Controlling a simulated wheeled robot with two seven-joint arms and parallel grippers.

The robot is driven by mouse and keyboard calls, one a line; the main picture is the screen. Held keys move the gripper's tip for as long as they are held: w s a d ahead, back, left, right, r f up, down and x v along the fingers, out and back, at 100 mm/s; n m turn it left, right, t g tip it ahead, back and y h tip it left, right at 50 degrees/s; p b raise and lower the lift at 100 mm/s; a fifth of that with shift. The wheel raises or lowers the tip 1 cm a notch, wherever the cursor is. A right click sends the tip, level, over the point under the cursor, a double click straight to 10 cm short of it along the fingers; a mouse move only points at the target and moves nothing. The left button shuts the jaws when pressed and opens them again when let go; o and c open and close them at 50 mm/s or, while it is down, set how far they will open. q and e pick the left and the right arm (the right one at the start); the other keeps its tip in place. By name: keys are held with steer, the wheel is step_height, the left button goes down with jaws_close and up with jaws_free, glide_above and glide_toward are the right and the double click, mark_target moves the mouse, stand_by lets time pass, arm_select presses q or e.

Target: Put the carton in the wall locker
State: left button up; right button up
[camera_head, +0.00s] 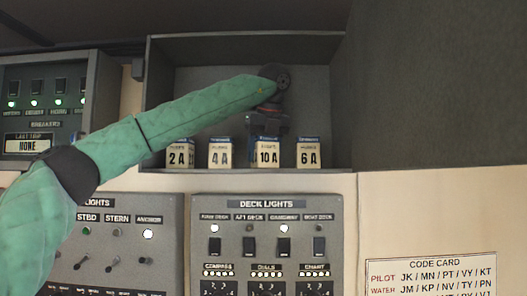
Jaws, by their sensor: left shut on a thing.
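The wall locker (311,92) is an open grey box on the wall, above the switch panels. Several small white cartons with blue tops stand along its floor: carton 2A (179,156), carton 4A (220,155), carton 10A (268,155) and carton 6A (308,155). My left arm, in a green sleeve, reaches from the lower left into the locker. My left gripper (267,133) points down and is shut on the top of carton 10A, which is upright at or very near the locker floor. The gripper hides its top. My right gripper is out of view.
A breaker panel (45,88) with green lamps is left of the locker. Below are the deck lights panel (267,222) and another switch panel (140,235). A code card (431,275) is at lower right. A large dark surface (435,85) borders the locker's right side.

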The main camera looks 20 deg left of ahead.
arm_select(q)
steer(key=shift+w+f, duration=0.1)
steer(key=shift+w, duration=0.05)
steer(key=o, duration=1.2)
steer(key=shift+a, duration=0.1)
steer(key=shift+r, duration=0.25)
steer(key=shift+s+d+r+b, duration=0.2)
steer(key=shift+d+r+b, duration=0.05)
steer(key=shift+r+b, duration=0.15)
steer(key=b+v, duration=0.1)
steer(key=v, duration=0.4)
steer(key=shift+s+d+r+b, duration=0.1)
steer(key=shift+s+r+b, duration=0.2)
steer(key=shift+r, duration=0.25)
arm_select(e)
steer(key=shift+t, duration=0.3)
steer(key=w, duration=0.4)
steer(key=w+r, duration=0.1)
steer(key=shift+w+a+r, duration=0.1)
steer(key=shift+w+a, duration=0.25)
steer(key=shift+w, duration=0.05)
